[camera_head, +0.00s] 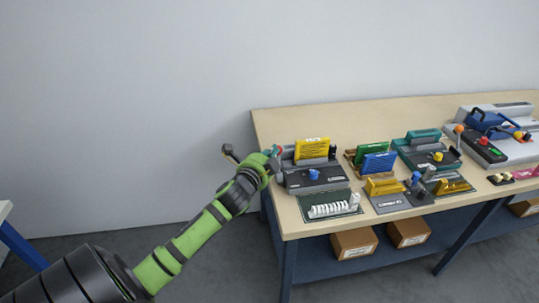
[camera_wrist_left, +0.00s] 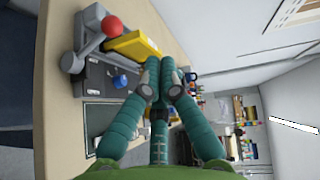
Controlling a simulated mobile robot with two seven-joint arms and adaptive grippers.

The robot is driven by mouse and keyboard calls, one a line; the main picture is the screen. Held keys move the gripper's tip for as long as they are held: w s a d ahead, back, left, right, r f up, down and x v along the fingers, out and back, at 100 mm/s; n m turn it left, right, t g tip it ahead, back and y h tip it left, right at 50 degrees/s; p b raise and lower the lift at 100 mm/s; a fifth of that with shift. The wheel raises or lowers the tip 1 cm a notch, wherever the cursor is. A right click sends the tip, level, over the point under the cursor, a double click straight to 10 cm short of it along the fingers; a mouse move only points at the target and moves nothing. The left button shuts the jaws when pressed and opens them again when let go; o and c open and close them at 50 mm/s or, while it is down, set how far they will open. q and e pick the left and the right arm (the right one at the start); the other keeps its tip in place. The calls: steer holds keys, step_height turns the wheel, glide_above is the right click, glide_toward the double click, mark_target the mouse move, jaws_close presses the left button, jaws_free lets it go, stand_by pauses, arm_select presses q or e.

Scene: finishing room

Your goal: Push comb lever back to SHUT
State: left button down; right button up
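The comb lever is a grey arm with a red ball knob (camera_wrist_left: 111,26) on the left side of a dark grey binding machine (camera_wrist_left: 100,78). In the head view this machine (camera_head: 315,178) stands at the bench's left end, with a yellow block on top and a blue knob. My left gripper (camera_head: 275,153) is beside its left side, and a bit of red shows there. In the left wrist view the gripper's teal fingers (camera_wrist_left: 160,80) converge with their tips close together and nothing between them. The knob is apart from the fingers, up and to the left. My right gripper is not in view.
White combs (camera_head: 334,210) lie on a dark mat in front of the machine. Several other machines and blocks, such as the blue block (camera_head: 379,163), fill the bench (camera_head: 285,120) to the right. Cardboard boxes (camera_head: 355,243) sit on the shelf below. Left of the bench is open floor.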

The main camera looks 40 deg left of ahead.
arm_select(q)
steer(key=shift+s+d+r, duration=0.3)
steer(key=shift+s+r, duration=0.15)
steer(key=shift+s, duration=0.35)
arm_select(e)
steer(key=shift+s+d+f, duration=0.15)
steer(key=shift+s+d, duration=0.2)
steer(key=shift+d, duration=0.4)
arm_select(q)
steer(key=shift+s+d+r, duration=0.1)
